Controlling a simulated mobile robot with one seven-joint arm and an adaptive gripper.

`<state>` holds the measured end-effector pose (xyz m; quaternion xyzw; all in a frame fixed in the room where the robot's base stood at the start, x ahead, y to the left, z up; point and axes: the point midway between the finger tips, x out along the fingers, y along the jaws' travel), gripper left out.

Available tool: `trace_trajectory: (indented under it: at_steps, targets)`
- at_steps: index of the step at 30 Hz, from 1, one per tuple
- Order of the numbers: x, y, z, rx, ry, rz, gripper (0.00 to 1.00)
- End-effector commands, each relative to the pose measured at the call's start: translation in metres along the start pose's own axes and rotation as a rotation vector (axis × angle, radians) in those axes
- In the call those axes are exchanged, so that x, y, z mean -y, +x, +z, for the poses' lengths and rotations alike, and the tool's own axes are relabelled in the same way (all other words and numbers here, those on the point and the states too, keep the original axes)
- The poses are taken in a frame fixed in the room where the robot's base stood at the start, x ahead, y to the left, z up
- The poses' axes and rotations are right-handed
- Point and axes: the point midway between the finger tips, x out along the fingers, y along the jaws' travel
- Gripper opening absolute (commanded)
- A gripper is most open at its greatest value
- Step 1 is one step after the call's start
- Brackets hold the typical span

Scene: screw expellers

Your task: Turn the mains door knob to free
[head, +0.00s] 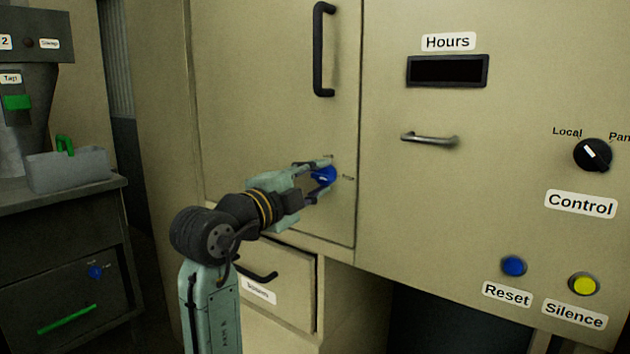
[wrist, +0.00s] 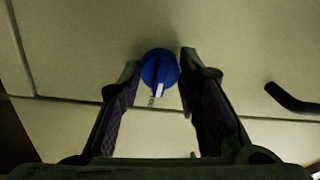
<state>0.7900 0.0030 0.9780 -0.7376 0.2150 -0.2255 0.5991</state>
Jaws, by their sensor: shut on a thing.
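The mains door (head: 275,110) is a tall beige cabinet door and looks shut. Its blue knob (head: 324,175) sits near the door's lower right corner, with small marks above it and to its right, too small to read. My gripper (head: 321,179) is shut on the knob, one finger above it and one below. In the wrist view the knob (wrist: 158,66) lies between the two fingertips (wrist: 161,71). Its white pointer faces down in that picture, with a small, unreadable label beside it.
A black door handle (head: 318,50) is above. A labelled drawer (head: 280,285) with a black handle is below my gripper. To the right are the hours display (head: 447,70), control selector (head: 593,155), reset button (head: 513,265) and silence button (head: 583,285). A bench (head: 75,199) stands left.

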Motion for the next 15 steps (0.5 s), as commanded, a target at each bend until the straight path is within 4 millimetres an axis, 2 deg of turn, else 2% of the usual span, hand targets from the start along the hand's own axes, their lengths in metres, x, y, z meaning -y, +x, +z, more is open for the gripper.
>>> trace_trajectory:
  at_steps: [1,2,10,15]
  targets:
    - [-0.0002,0.0005,-0.0012,-0.002,0.004,0.001,0.0]
    - [-0.0003,0.0005,-0.0011,-0.002,0.004,0.001,0.32]
    - [-0.0001,0.0002,-0.0005,0.0,0.002,0.001,0.5]
    - [-0.0001,0.0001,-0.0002,0.0,0.001,0.0,0.52]
